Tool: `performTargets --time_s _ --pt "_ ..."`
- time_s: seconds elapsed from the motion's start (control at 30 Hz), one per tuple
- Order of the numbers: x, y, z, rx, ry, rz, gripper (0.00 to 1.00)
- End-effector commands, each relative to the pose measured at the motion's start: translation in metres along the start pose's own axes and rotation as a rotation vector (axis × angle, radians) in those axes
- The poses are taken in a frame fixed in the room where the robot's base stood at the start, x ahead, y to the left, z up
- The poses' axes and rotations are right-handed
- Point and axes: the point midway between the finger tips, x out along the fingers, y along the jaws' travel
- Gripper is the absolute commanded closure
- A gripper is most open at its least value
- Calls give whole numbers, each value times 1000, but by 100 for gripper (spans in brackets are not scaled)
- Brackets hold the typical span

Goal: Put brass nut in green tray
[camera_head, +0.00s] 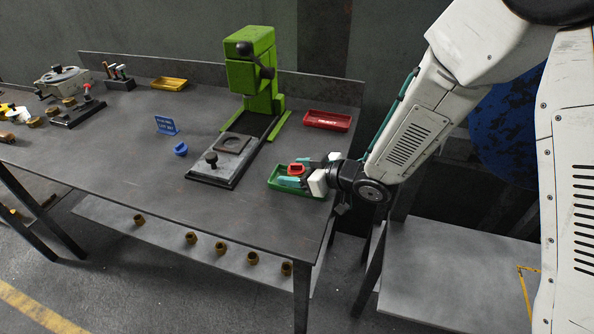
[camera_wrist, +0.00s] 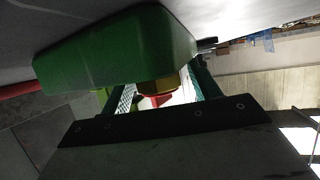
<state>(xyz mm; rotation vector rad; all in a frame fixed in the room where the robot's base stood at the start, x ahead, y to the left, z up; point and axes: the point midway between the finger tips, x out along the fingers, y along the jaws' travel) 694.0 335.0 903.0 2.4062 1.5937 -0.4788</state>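The green tray (camera_head: 277,188) sits near the right front edge of the bench. It fills the upper left of the wrist view (camera_wrist: 110,52), appearing upside down. My gripper (camera_head: 297,171) reaches in from the right, low over the tray, with teal fingers spread. In the wrist view, the brass nut (camera_wrist: 157,86) shows between the fingers (camera_wrist: 163,92), partly hidden by the tray wall, with a red part beside it. A light gap shows between the nut and the right finger. In the head view, a red-topped piece lies between the fingers. Whether the nut rests on the tray floor is hidden.
A red tray (camera_head: 327,121) stands behind the green tray. A green press (camera_head: 252,75) with a dark base plate (camera_head: 205,173) is to the left. Several brass pieces (camera_head: 139,220) lie on the lower shelf.

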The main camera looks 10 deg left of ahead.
Motion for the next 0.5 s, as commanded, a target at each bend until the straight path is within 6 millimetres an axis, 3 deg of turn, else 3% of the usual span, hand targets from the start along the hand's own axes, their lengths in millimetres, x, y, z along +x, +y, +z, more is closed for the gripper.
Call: performTargets --time_s 0.27,0.5 --pt "-8 1 -3 1 0 2 38" --pt "-57 1 -4 1 2 5 38"
